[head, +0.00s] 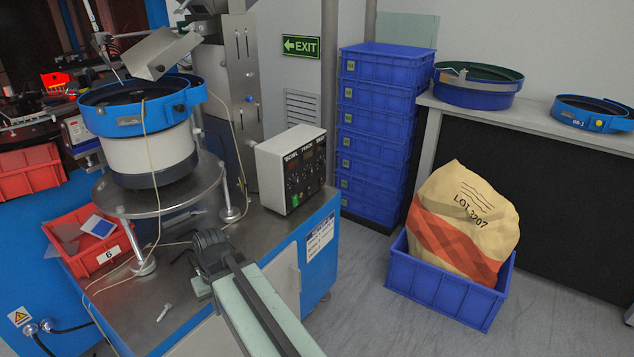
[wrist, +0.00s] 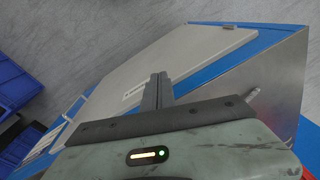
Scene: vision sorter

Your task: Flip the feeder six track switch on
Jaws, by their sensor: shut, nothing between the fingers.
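The grey control box (head: 283,170) stands on the steel worktop, right of the bowl feeder. Its black front panel faces right and carries knobs and a small green light; the labels seem to read BOWL and TRACK. The track switch is too small to make out, so I cannot tell its position. My arm reaches in from the bottom of the head view, its dark end over the worktop in front of the box, apart from it. In the wrist view my gripper (wrist: 158,88) is shut and empty, in front of the cabinet's pale door. The control box is not in the wrist view.
The blue-rimmed bowl feeder (head: 141,135) stands on a round steel plate. A red bin (head: 112,258) marked 6 sits left of my arm. A bolt (head: 164,312) lies on the worktop. Stacked blue crates (head: 376,130) and a crated sack (head: 462,225) stand right; floor between is clear.

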